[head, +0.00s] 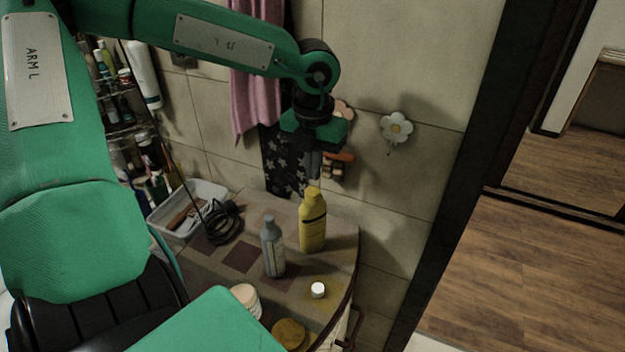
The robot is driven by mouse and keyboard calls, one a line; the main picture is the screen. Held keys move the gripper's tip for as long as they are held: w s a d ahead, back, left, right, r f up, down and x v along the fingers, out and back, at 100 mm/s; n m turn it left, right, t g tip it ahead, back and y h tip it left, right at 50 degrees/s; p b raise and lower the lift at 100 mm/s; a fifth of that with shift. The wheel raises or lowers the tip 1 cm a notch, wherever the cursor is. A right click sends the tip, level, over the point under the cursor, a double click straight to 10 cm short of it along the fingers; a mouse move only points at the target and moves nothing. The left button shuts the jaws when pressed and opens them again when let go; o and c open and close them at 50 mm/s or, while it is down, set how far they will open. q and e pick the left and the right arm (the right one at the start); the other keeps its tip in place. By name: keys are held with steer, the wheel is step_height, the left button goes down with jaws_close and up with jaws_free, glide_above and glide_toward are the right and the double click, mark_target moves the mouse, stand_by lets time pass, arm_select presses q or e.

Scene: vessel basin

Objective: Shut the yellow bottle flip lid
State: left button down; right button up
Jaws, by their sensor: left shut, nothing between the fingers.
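The yellow bottle (312,228) stands upright on the countertop (340,240) near its back right edge. My left gripper (314,175) points down right above the bottle's top. Its fingers are shut with nothing seen between them. The fingertips are at or just above the bottle's cap; I cannot tell whether they touch it. The flip lid is too small and too dark to tell whether it stands open. My right gripper is not in view.
A grey bottle (272,247) stands left of the yellow one. A small white cap (318,290) and a round yellow item (288,333) lie nearer the front. The tiled wall (400,170) is close behind.

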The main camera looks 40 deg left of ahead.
arm_select(q)
steer(key=shift+r+p, duration=0.85)
steer(key=shift+r, duration=1.7)
